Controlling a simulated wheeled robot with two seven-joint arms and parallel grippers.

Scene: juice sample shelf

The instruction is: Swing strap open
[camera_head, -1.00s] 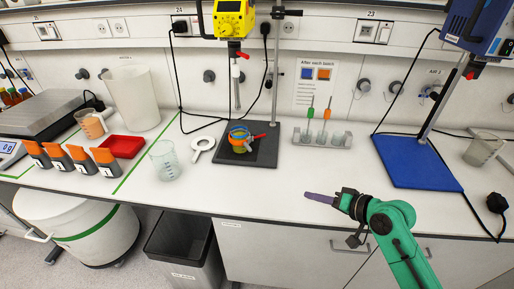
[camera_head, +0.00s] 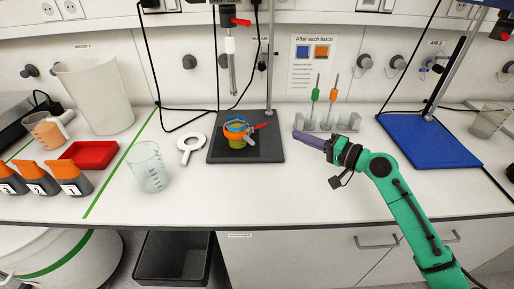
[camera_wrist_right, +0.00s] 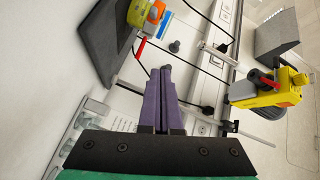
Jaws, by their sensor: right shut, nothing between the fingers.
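A blue and orange strap (camera_head: 236,124) goes around a small cup (camera_head: 237,141) of greenish-yellow content on the dark stand base (camera_head: 268,151). A red handle (camera_head: 260,127) sticks out from the strap to the right. In the right wrist view the strap (camera_wrist_right: 155,13) and the red handle (camera_wrist_right: 140,48) show at the top. My right gripper (camera_head: 298,134) has purple fingers, shut and empty, to the right of the strap and apart from it. Its fingers (camera_wrist_right: 161,72) also show together in the right wrist view. My left gripper is not in view.
A rack (camera_head: 328,123) with green and orange tools stands behind my right gripper. A stirrer shaft (camera_head: 232,68) hangs above the cup. The front bench is clear.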

